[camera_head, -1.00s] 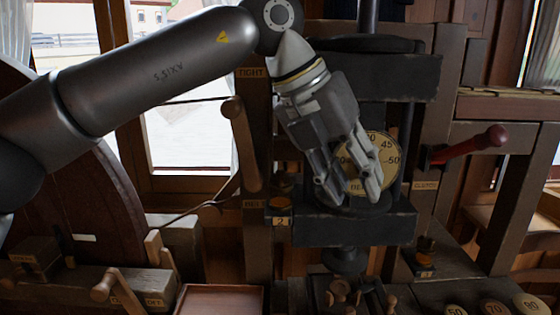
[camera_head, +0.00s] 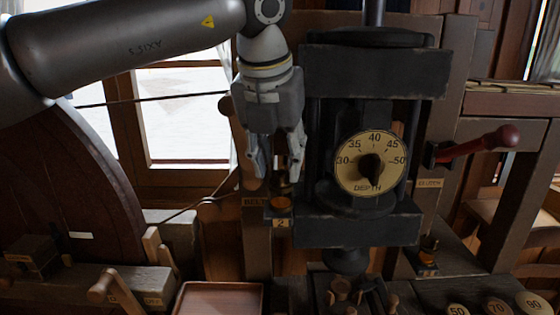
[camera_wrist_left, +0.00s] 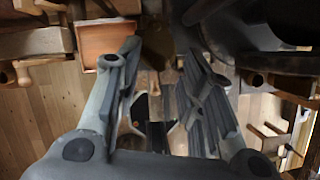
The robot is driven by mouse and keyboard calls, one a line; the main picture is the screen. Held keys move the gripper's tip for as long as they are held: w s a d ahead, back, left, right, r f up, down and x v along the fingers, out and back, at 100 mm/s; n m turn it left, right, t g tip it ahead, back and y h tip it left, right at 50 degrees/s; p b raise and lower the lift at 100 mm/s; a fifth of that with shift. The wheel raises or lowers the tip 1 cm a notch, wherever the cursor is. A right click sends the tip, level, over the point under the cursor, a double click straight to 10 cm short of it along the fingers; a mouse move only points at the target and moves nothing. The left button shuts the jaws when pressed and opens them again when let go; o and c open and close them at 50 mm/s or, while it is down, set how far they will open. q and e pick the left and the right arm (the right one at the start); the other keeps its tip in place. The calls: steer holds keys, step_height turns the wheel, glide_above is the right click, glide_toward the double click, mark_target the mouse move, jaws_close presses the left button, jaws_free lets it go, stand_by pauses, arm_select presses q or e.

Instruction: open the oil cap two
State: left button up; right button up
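Oil cap two is a small amber-and-dark fitting (camera_head: 281,203) above a yellow plate marked 2 (camera_head: 281,222), on the left side of the black press. My left gripper (camera_head: 275,172) points down just above it in the head view and partly covers its upper part. The left fingers (camera_wrist_left: 152,75) are apart in the left wrist view, with no object clearly held. A brownish, brass-coloured shape (camera_wrist_left: 157,42) lies beyond the fingertips there; I cannot tell if it is the cap. My right gripper is not in view.
The black press with a depth dial (camera_head: 352,178) stands close right of the gripper. A red-handled lever (camera_head: 480,146) is further right. A similar fitting (camera_head: 427,258) sits lower right. A shallow tray (camera_head: 218,286) and wooden handles lie below. A large wooden wheel (camera_head: 70,170) is left.

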arm_select(q)
steer(key=shift+x, duration=1.05)
jaws_close()
